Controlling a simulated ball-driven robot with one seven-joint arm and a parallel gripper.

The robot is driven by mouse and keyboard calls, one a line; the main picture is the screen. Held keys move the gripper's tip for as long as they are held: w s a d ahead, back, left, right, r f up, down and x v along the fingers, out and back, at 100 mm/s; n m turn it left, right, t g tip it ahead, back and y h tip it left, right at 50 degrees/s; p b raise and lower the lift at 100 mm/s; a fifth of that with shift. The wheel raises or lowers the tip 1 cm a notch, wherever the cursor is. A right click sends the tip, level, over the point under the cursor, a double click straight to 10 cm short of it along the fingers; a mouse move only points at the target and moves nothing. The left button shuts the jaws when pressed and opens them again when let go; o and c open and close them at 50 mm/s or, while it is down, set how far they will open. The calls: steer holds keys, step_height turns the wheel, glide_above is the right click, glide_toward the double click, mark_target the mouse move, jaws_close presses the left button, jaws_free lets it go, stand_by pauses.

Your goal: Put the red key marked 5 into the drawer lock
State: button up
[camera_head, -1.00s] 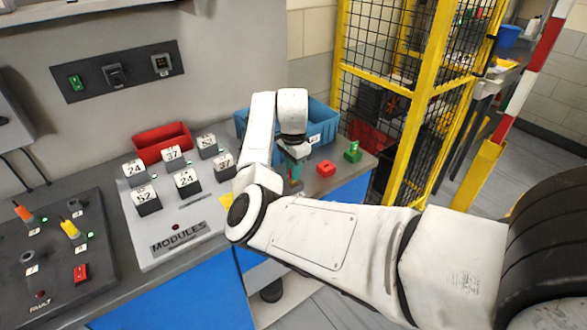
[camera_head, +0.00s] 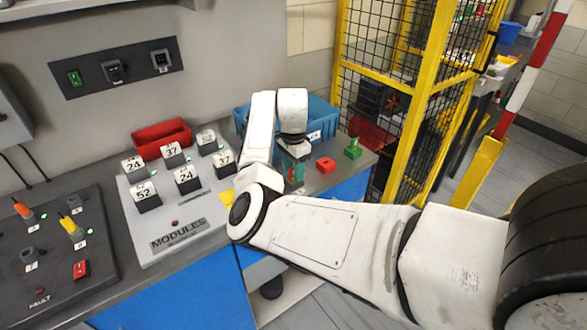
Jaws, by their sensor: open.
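A small red block-like piece (camera_head: 326,164) lies on the bench to the right of my gripper. It may be the red key, but no 5 can be read on it. My gripper (camera_head: 295,182) points down over the bench, left of the red piece and apart from it in the picture. It is small and partly hidden by my own arm; its jaws are open. Blue fronts (camera_head: 170,300) show below the bench top. I cannot make out a drawer lock; my arm covers part of that area.
A green piece (camera_head: 353,149) sits right of the red one. A blue bin (camera_head: 322,120) and red bin (camera_head: 161,138) stand behind. A modules board (camera_head: 160,256) with numbered blocks and a dark fault panel (camera_head: 60,290) fill the left. A yellow mesh fence (camera_head: 386,85) rises at right.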

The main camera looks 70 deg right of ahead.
step_height(320, 180, up, 11)
steer(key=b, duration=0.1)
steer(key=shift+b, duration=0.35)
steer(key=shift+f, duration=0.2)
stand_by(0.4)
steer(key=shift+s+a+f, duration=0.1)
steer(key=shift+f, duration=0.2)
steer(key=a+f+n+h, duration=0.1)
steer(key=a+f+n, duration=0.2)
steer(key=n, duration=0.1)
steer(key=a+f+n+t+h, duration=0.1)
steer(key=a+f+n+h, duration=0.1)
steer(key=a+f+n, duration=0.1)
steer(key=a+f+n+h, duration=0.1)
steer(key=a+f+n, duration=0.3)
steer(key=shift+a+n+t+h, duration=0.3)
steer(key=shift+n+t, duration=0.1)
steer(key=s+a+f+n+t+y, duration=0.25)
steer(key=a+n, duration=0.35)
steer(key=a, duration=0.6)
steer(key=s+a+f+n+t+y, duration=0.15)
steer(key=s+a+f+n, duration=0.35)
steer(key=a, duration=0.8)
steer(key=s+f+n+g, duration=0.1)
steer(key=s+f+g, duration=0.3)
steer(key=s, duration=0.5)
steer(key=shift+s+d+f+g, duration=0.2)
steer(key=shift+s+f+g, duration=0.2)
steer(key=shift+f, duration=0.05)
